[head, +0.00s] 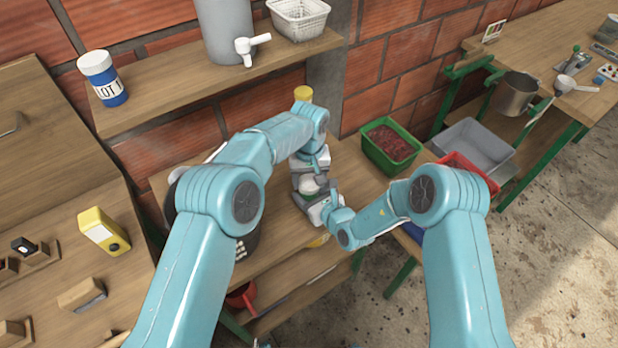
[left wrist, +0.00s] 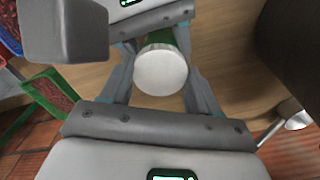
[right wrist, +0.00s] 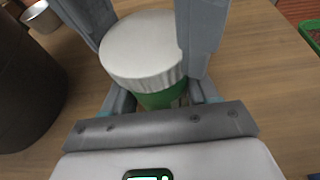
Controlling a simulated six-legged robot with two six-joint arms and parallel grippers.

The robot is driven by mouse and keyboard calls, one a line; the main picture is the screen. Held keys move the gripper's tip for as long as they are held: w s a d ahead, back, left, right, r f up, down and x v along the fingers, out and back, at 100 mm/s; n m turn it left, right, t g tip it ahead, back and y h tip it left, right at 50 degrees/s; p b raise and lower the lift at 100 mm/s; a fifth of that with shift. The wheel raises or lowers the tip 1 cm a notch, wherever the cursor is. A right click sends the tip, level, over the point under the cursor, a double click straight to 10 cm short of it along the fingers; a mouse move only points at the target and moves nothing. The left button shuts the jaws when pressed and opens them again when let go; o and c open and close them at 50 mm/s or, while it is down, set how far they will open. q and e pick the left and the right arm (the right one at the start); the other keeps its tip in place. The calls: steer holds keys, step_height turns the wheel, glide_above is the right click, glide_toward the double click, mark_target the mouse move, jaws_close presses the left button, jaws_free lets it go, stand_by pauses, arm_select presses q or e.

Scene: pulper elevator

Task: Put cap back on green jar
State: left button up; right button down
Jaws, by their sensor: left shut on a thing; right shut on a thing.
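The green jar (right wrist: 160,99) stands between the fingers of my right gripper (right wrist: 165,100), which is shut on it. In the left wrist view only a sliver of its green side (left wrist: 183,40) shows. The white cap (right wrist: 142,45) is on top of the jar's mouth; I cannot tell whether it is screwed tight. My left gripper (left wrist: 160,75) is shut around the cap (left wrist: 160,72), with its fingers on either side. In the head view the pale cap (head: 309,186) shows small between both grippers, and the jar is mostly hidden.
A dark round vessel (right wrist: 28,95) stands close beside the jar. A green crate of red fruit (head: 390,147) and a grey crate (head: 472,146) are to the right. A shelf above holds a blue-and-white jar (head: 103,78), a grey tapped container (head: 225,30) and a white basket (head: 298,17).

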arm_select(q)
steer(key=m, duration=0.5)
steer(key=o, duration=1)
steer(key=shift+o, duration=0.8)
steer(key=shift+s+d, duration=0.1)
